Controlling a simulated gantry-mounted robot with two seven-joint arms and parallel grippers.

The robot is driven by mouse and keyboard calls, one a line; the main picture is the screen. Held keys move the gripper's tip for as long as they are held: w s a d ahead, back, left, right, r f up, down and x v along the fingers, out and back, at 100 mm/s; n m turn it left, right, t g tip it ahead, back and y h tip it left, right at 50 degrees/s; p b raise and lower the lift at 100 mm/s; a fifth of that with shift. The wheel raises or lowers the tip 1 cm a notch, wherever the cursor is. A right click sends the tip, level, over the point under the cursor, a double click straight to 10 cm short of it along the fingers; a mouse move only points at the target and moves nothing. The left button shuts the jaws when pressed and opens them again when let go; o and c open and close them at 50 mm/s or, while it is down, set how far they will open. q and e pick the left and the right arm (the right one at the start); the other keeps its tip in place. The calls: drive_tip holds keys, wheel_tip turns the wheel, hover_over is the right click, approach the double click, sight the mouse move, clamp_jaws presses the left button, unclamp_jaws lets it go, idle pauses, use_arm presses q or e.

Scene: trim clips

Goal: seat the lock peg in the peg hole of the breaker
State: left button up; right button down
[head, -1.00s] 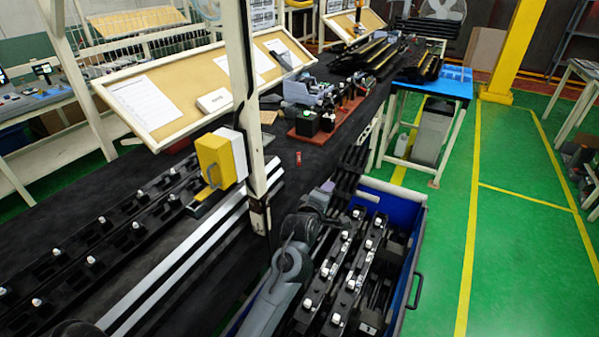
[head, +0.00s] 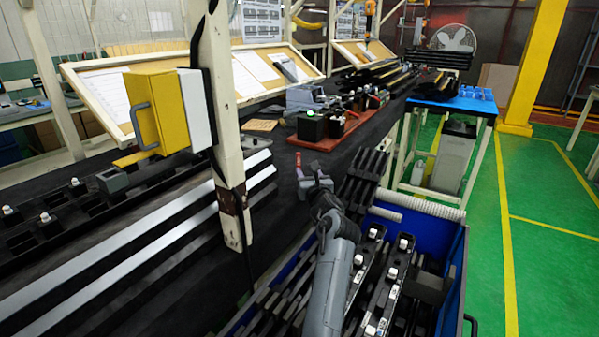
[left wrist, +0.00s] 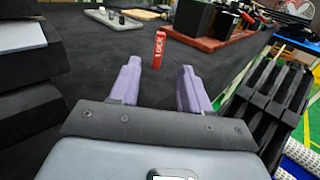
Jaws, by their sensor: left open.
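The lock peg is a small upright red cylinder with white lettering (left wrist: 160,50); in the head view the red peg (head: 298,160) stands on the black bench top. My left gripper (left wrist: 159,80) is open, with its two purple fingers apart and pointing at the peg. The peg stands beyond the fingertips, roughly centred between them. In the head view my left gripper (head: 311,173) is just in front of the peg. Black box-like units, apparently including the breaker (head: 311,125), stand on a red board (head: 335,134) behind it. The peg hole cannot be made out. My right gripper is not in view.
A blue crate (head: 455,285) of black trim parts stands at the bench's front side. A cream post (head: 228,150) with a yellow box (head: 162,110) rises at the left. Black bars (left wrist: 262,90) lie right of the gripper. Bench around the peg is clear.

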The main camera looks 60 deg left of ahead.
sight(299, 159)
use_arm(q)
drive_tip(key=shift+w+a+f, duration=0.15)
drive_tip(key=shift+a+f, duration=0.1)
drive_tip(key=shift+a, duration=0.2)
drive_tip(key=shift+n, duration=0.3)
drive_tip(key=shift+b+x, duration=0.85)
drive_tip(key=shift+x, duration=1.55)
drive_tip(key=shift+w+a+f+b, duration=0.1)
drive_tip(key=shift+w+a+b, duration=0.05)
drive_tip(key=shift+a+b, duration=0.25)
drive_tip(key=shift+b+x, duration=0.95)
drive_tip(key=shift+x, duration=1.15)
clamp_jaws()
